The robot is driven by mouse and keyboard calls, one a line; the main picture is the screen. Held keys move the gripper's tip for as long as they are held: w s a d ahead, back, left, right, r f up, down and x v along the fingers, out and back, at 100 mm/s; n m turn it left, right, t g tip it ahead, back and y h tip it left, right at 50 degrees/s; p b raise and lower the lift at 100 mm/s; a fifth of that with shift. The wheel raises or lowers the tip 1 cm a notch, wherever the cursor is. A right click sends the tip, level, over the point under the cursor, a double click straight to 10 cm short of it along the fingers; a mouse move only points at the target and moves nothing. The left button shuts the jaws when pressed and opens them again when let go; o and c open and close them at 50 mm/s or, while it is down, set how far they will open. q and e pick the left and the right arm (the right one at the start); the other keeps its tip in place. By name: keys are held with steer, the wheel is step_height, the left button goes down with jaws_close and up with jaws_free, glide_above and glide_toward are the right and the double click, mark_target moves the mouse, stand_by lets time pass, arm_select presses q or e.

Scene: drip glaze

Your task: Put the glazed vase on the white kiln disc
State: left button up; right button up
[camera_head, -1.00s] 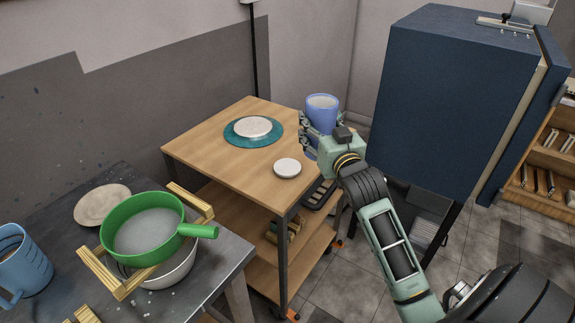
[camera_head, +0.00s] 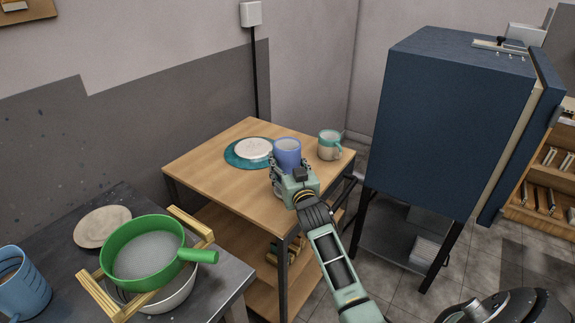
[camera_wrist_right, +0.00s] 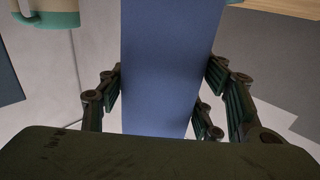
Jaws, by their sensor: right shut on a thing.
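The blue vase (camera_head: 287,152) is upright in my right gripper (camera_head: 279,172), above the right part of the wooden table. In the right wrist view its blue side (camera_wrist_right: 165,70) fills the middle, with the finger pads (camera_wrist_right: 222,100) closed on both sides. A white disc (camera_head: 255,149) lies on a round teal plate (camera_head: 234,158) at the back of the table, left of the vase. A second, smaller white disc seen earlier near the table's front is now hidden behind my gripper. My left gripper is out of view.
A teal and cream mug (camera_head: 330,148) stands at the table's right corner, close to the vase. The dark blue kiln-like cabinet (camera_head: 445,120) is to the right. A green sieve (camera_head: 145,253) sits over a bowl at front left. The table's left part (camera_head: 205,168) is clear.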

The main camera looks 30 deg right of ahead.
steer(key=shift+f, duration=0.2)
steer(key=shift+f, duration=0.15)
steer(key=o, duration=1.6)
steer(key=b+v, duration=0.1)
steer(key=v, duration=1.1)
steer(key=shift+s, duration=0.1)
